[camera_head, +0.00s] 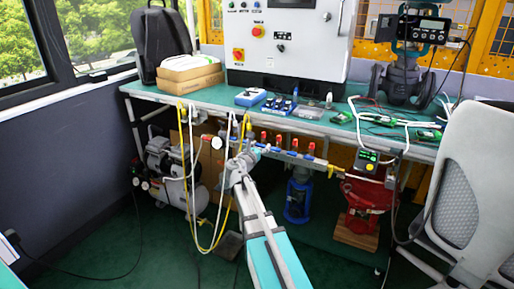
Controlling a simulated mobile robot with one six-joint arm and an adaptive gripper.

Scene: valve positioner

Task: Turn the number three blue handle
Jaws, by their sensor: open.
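A pipe manifold (300,157) runs under the front edge of the workbench. Several small red handles (295,144) stand up along it, with small blue parts on the pipe below them. The blue handles are too small to tell apart, and I cannot read any number on them. My gripper (257,149) is at the left end of the manifold, close to its blue parts. It is open and holds nothing that I can see. My wrist and arm hide part of the left end. I cannot tell whether the fingers touch a handle.
The green workbench (222,97) carries a control cabinet, boxes and small devices. White and yellow hoses (193,180) hang left of my gripper. A compressor (172,165), a blue unit (298,197) and a red unit (368,198) stand below. A grey chair (465,190) is at right.

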